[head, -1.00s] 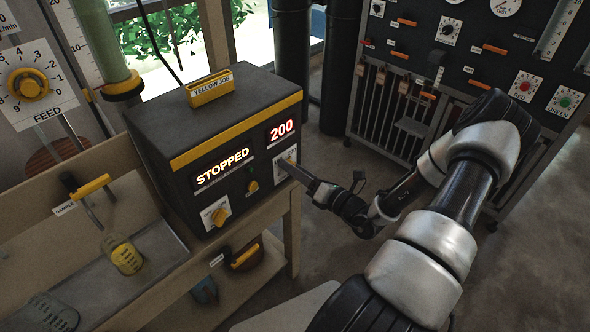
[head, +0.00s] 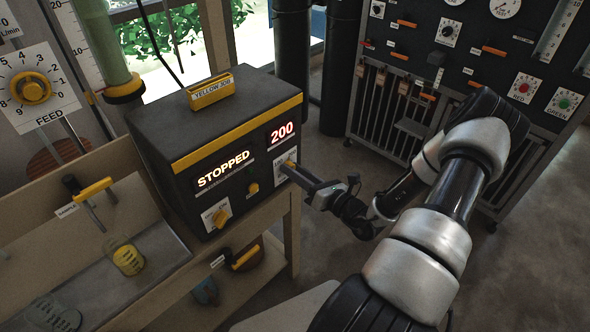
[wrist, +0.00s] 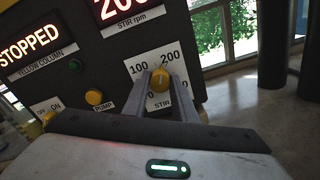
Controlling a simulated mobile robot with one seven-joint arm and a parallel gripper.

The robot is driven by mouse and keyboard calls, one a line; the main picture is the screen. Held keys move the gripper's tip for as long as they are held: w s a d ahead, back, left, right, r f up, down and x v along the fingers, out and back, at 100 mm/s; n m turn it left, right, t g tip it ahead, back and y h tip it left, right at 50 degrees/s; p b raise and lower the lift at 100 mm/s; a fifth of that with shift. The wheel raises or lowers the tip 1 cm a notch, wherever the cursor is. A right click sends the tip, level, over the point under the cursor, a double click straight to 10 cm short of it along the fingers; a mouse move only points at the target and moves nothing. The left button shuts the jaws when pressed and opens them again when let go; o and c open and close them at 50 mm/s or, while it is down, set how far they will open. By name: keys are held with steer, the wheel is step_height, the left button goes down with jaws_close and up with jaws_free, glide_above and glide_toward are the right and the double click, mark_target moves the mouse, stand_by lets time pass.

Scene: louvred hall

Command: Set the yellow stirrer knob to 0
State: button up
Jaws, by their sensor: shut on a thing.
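The yellow stirrer knob (wrist: 160,79) sits on a white STIR dial plate (wrist: 183,75) on the front of the dark control box (head: 160,140). In the wrist view the numbers 100 and 200 show on the plate; the lower numbers are partly hidden by my fingers. My gripper (wrist: 159,82) is shut on the knob, one finger on each side. In the head view my gripper (head: 293,172) reaches the box's right front, and the knob is mostly hidden there. The red STIR rpm display (head: 282,132) reads 200. The other display (head: 223,168) reads STOPPED.
A FEED dial (head: 31,88) is on the far left. A dark panel with dials (head: 460,60) stands behind on the right. Open floor lies between.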

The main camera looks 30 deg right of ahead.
steer(key=shift+n+b, duration=5.15)
steer(key=shift+n, duration=11.25)
steer(key=o, duration=1)
steer(key=shift+o, duration=0.2)
